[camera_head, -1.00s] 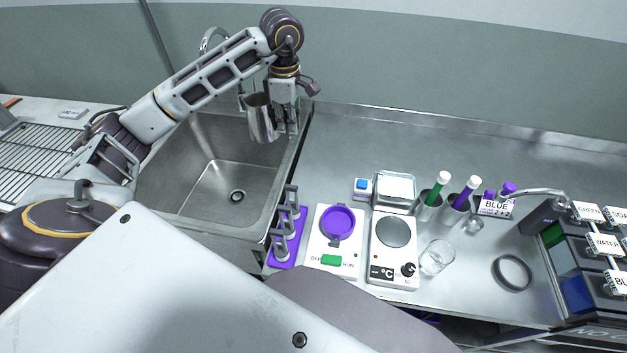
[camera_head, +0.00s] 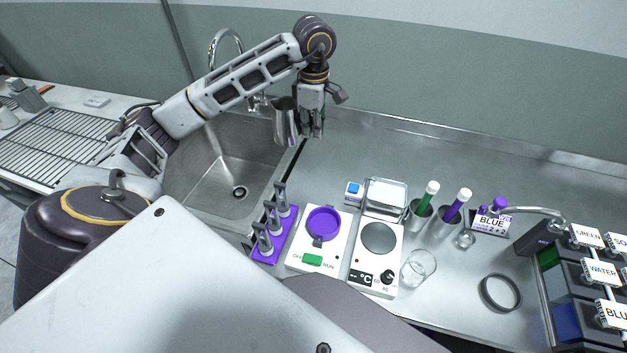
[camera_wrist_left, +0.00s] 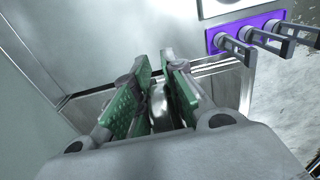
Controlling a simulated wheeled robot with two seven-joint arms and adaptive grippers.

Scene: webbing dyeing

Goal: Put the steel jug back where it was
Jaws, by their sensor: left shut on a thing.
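The steel jug (camera_head: 285,124) hangs upright in the air near the back right edge of the sink in the head view. My left gripper (camera_head: 313,132) is just to its right and shut on it. In the left wrist view, the green-padded fingers (camera_wrist_left: 160,95) close on a narrow grey metal piece (camera_wrist_left: 161,104), probably the jug's handle; most of the jug is hidden there. My right gripper is not in view.
The sink (camera_head: 215,170) with its tap (camera_head: 226,40) lies left. A purple rack (camera_head: 275,236), hotplate (camera_head: 376,258), glass beaker (camera_head: 419,268), marker cups (camera_head: 417,214) and black ring (camera_head: 500,292) stand on the counter. The back middle counter (camera_head: 400,150) is clear.

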